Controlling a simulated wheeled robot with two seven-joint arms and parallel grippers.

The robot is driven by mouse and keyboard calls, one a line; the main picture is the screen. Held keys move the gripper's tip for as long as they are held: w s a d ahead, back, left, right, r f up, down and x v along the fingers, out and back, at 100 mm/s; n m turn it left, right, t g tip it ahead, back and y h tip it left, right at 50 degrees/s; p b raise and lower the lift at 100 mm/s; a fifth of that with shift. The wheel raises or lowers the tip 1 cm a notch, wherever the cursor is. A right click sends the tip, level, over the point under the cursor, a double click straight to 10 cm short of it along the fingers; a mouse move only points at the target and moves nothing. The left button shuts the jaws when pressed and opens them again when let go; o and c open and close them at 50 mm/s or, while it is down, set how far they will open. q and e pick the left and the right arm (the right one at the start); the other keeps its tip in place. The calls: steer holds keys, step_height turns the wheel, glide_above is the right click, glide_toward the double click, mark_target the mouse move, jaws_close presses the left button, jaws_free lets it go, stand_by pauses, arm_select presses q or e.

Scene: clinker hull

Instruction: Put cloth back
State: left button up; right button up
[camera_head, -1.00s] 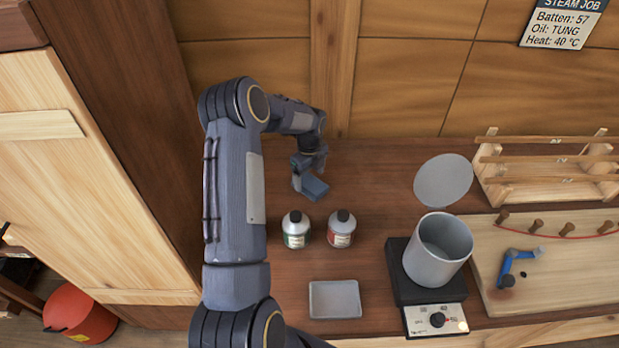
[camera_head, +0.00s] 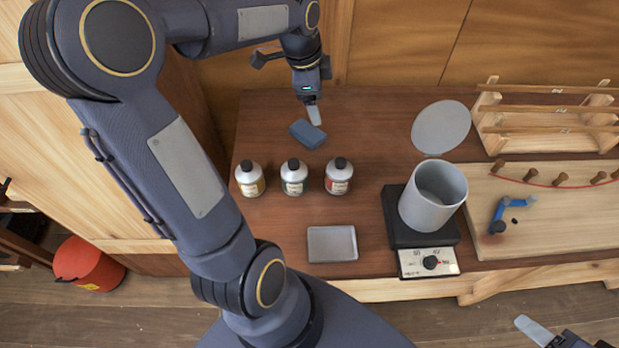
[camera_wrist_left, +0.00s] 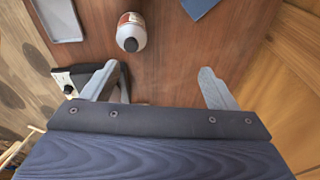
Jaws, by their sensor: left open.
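The cloth, a small folded blue pad (camera_head: 307,133), lies flat on the back left of the brown bench, behind the bottles. Its edge also shows at the top of the left wrist view (camera_wrist_left: 199,7). My left gripper (camera_head: 312,112) is above and just behind the cloth in the head view, apart from it. In the left wrist view its two fingers (camera_wrist_left: 158,88) are spread with nothing between them. My right gripper (camera_head: 552,335) shows only partly at the bottom right corner, off the bench; whether its jaws are open is not clear.
Bottles with yellow (camera_head: 250,180), green (camera_head: 294,178) and red (camera_head: 338,177) labels stand before the cloth. A grey tray (camera_head: 332,244) lies nearer. A grey pot (camera_head: 433,196) stands on a hotplate (camera_head: 392,222), with a round lid (camera_head: 441,128) behind. Bench right of the cloth is clear.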

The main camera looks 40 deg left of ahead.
arm_select(q)
steer(key=s+d+n+t+h, duration=0.1)
steer(key=s+d+n, duration=0.5)
steer(key=s, duration=0.3)
steer(key=s+d+n+t+h, duration=0.2)
steer(key=s+d+n, duration=0.4)
steer(key=s, duration=0.4)
steer(key=shift+d+r+n, duration=0.2)
steer(key=shift+d+n, duration=0.1)
steer(key=shift+d, duration=0.3)
